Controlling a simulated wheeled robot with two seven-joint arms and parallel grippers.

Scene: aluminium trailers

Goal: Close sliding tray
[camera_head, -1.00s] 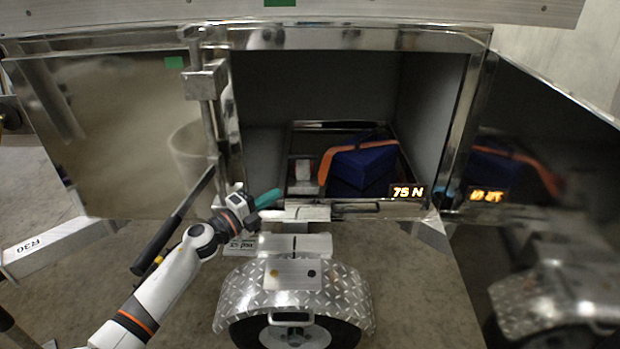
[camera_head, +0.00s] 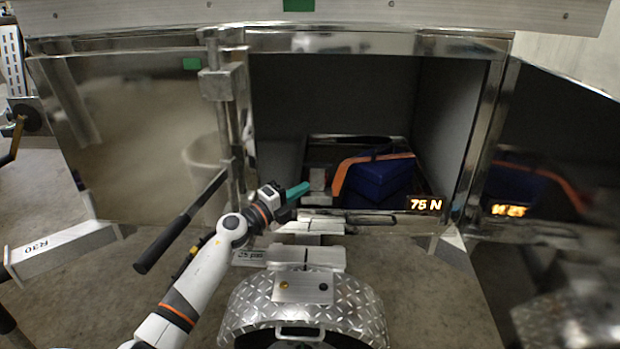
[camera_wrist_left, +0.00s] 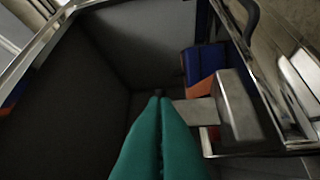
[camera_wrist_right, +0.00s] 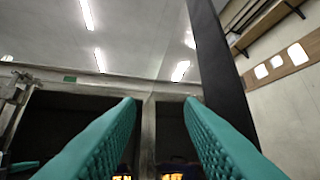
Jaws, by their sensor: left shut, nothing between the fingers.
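The sliding tray (camera_head: 350,217) sits low in the open trailer compartment, its front edge with a handle bar near the sill. It holds a blue bag with orange trim (camera_head: 385,178) and a grey metal block (camera_head: 319,180). My left gripper (camera_head: 304,188) is shut and empty, its teal fingers at the left front of the tray beside the block. In the left wrist view the shut fingertips (camera_wrist_left: 158,96) point into the compartment, left of the metal block (camera_wrist_left: 240,108) and tray rim (camera_wrist_left: 262,85). My right gripper (camera_wrist_right: 160,103) shows only in its own wrist view, open and empty.
A shiny door panel (camera_head: 130,140) stands left, with a vertical latch bar and black-gripped handle (camera_head: 180,222) close to my left arm. Another reflective door (camera_head: 550,170) is open at right. A wheel fender (camera_head: 305,290) lies below. A lit "75 N" readout (camera_head: 423,205) shows near the tray.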

